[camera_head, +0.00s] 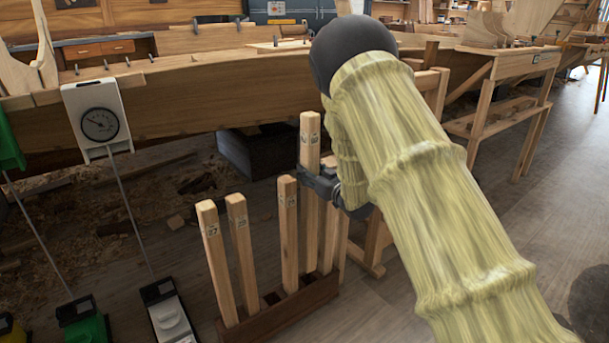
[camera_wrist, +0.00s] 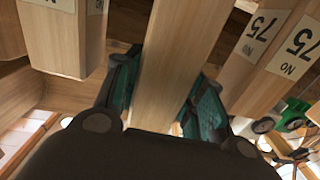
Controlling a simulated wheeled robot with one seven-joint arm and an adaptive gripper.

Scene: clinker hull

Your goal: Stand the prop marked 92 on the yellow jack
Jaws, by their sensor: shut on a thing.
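My gripper (camera_head: 322,182) is shut on a tall square wooden prop (camera_head: 310,130), gripping it below its top. The small label near that top is too blurred to read as 92. In the wrist view the prop (camera_wrist: 180,60) runs between the two teal finger pads, with no number showing. Only a small yellow part, apparently of the yellow jack (camera_head: 10,331), shows at the lower left edge of the head view.
A dial gauge (camera_head: 99,123) hangs at the plank hull (camera_head: 220,95) behind.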

